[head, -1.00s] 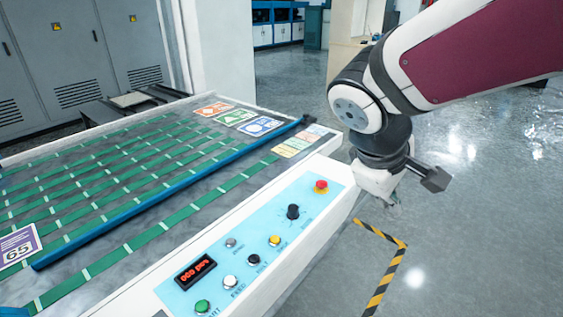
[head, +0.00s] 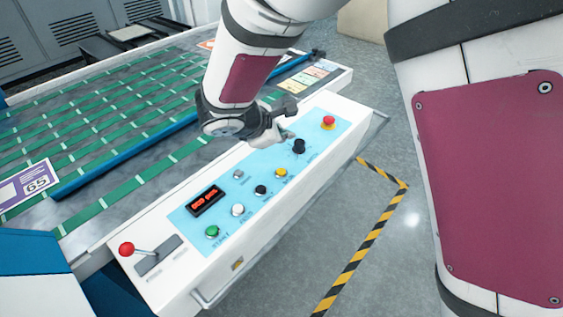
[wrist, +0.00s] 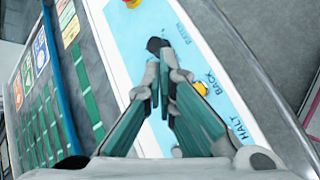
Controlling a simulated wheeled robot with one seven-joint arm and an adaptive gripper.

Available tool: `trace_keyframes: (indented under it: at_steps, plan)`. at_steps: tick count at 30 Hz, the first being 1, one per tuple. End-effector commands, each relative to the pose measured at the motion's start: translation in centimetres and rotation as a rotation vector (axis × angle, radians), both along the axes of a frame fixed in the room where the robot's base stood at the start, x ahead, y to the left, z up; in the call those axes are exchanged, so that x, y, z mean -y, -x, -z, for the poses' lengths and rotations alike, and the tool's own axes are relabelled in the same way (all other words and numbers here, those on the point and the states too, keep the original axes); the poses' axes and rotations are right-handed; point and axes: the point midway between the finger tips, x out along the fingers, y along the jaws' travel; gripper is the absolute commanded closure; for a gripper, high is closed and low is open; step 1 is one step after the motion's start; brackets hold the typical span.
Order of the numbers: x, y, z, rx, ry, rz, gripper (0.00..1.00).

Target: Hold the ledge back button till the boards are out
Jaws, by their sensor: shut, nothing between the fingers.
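The yellow button (head: 281,173) sits on the light blue control panel, between a black button and a black knob. In the wrist view the yellow button (wrist: 200,88) has the word BACK beside it. My gripper (head: 287,135) is above the panel, near the black knob. In the wrist view my gripper's fingers (wrist: 162,72) are together and empty, to the left of the yellow button and apart from it in the picture. A purple and white board marked 65 (head: 27,186) lies on the green-belted table at the left.
The panel also bears a green button (head: 212,231), a white button (head: 238,210), a black button (head: 260,190), the black knob (head: 299,146) and a red button (head: 328,122). A red-knobbed lever (head: 127,249) stands at its near end. Striped floor tape (head: 350,265) runs alongside.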

Motion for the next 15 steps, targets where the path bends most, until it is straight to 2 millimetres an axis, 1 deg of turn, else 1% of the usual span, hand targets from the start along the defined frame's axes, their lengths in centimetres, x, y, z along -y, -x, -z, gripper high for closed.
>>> trace_keyframes:
  at_steps: [4, 7, 15]
  plan:
    - [0.1, 0.0, 0.4, -0.001, 0.000, 0.001, 1.00]
    - [0.0, -0.1, 1.2, -0.001, 0.001, 0.000, 1.00]
    - [0.1, -0.2, 4.8, -0.003, 0.002, 0.001, 1.00]
